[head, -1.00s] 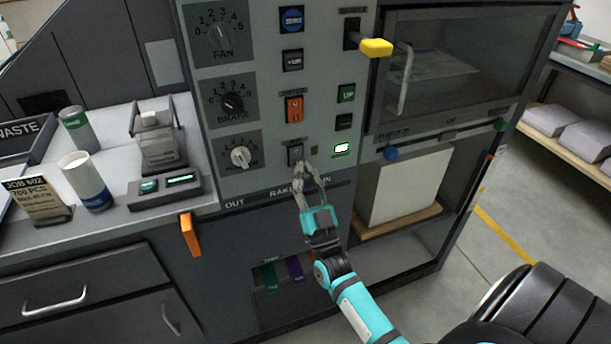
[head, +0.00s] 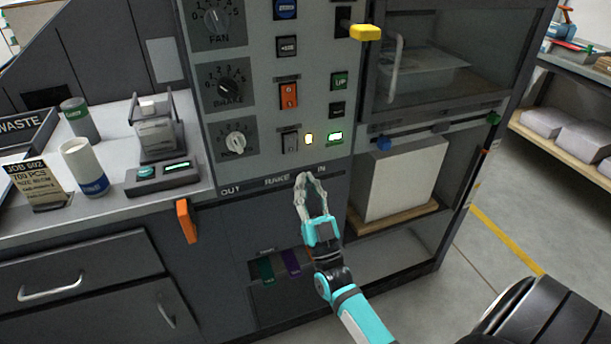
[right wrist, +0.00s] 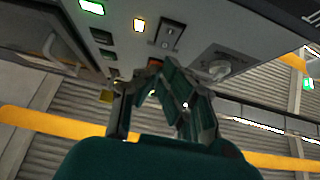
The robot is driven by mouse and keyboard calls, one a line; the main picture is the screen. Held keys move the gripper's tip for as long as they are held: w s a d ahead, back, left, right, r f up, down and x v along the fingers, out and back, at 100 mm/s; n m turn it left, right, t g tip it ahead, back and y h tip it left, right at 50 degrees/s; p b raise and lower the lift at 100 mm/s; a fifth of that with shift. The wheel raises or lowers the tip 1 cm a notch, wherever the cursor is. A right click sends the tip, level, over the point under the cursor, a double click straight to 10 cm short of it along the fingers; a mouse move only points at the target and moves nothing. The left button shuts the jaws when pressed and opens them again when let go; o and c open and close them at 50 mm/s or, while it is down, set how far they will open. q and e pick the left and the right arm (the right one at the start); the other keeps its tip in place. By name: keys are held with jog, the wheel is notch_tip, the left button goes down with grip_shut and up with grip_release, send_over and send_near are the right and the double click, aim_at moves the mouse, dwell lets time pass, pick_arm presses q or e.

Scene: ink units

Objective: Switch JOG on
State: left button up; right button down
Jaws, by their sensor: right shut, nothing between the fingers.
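A small dark rocker switch (head: 290,143) sits low on the grey control panel, and its label is too small to read, so I cannot confirm it says JOG. A small lamp (head: 309,140) just right of it glows yellowish white. In the right wrist view the rocker (right wrist: 170,33) and the lit lamp (right wrist: 139,25) show near the top. My right gripper (head: 305,176) is shut and empty, just below the rocker at the RAKE label row, apart from the switch. It also shows in the right wrist view (right wrist: 155,66). My left gripper is out of view.
An orange rocker (head: 289,95) sits above the dark one, and a lit green display (head: 335,136) is to its right. Knobs (head: 236,143) line the panel's left. A yellow-tipped lever (head: 366,33) juts out above. An orange handle (head: 187,220) sticks out lower left.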

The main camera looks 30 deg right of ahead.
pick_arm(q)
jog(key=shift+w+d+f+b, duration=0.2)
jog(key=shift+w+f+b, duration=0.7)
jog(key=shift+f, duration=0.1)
pick_arm(e)
jog(key=w+f+v, duration=0.1)
jog(key=v, duration=0.6)
jog(key=shift+f, duration=0.2)
jog(key=shift+d+f, duration=0.1)
